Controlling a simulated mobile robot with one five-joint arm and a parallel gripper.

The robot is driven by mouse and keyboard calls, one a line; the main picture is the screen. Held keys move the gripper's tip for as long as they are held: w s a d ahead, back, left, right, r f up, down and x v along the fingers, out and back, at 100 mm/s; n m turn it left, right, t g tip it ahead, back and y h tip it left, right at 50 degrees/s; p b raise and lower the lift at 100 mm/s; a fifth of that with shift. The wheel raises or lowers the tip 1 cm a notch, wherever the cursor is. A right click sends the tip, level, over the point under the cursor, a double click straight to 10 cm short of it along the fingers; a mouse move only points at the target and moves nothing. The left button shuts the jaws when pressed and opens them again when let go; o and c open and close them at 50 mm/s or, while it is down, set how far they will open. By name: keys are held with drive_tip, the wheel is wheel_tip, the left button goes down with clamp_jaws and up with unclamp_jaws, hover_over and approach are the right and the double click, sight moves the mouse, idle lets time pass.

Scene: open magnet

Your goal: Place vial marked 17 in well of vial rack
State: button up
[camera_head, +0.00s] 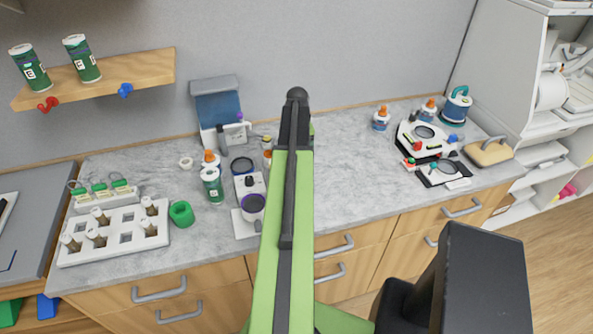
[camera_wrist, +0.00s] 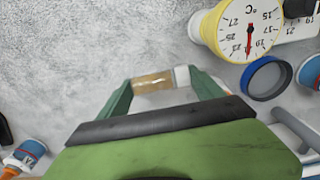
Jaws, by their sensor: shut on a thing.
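In the wrist view my gripper (camera_wrist: 160,88) has its green fingers on both ends of a small vial (camera_wrist: 152,82) with a brownish body and a white end. The vial lies sideways between the fingers, over the grey speckled counter. Its number is not readable. In the head view my arm hides the gripper and this vial. The white vial rack (camera_head: 112,256) lies at the left of the counter. Several brownish vials (camera_head: 149,228) stand in it, and some square wells, such as one in the middle (camera_head: 126,238), look empty.
A green ring-shaped holder (camera_head: 181,213) stands right beside the rack. A green-labelled jar (camera_head: 212,186) and a scale-like device (camera_head: 249,190) stand further right. In the wrist view a yellow-rimmed dial (camera_wrist: 247,30) and a blue ring (camera_wrist: 266,77) lie at the right.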

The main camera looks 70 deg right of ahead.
drive_tip(key=shift+s+f+b, duration=0.1)
drive_tip(key=shift+f+b, duration=2.05)
drive_tip(key=o, duration=1.5)
drive_tip(key=shift+r, duration=0.1)
drive_tip(key=shift+r, duration=0.1)
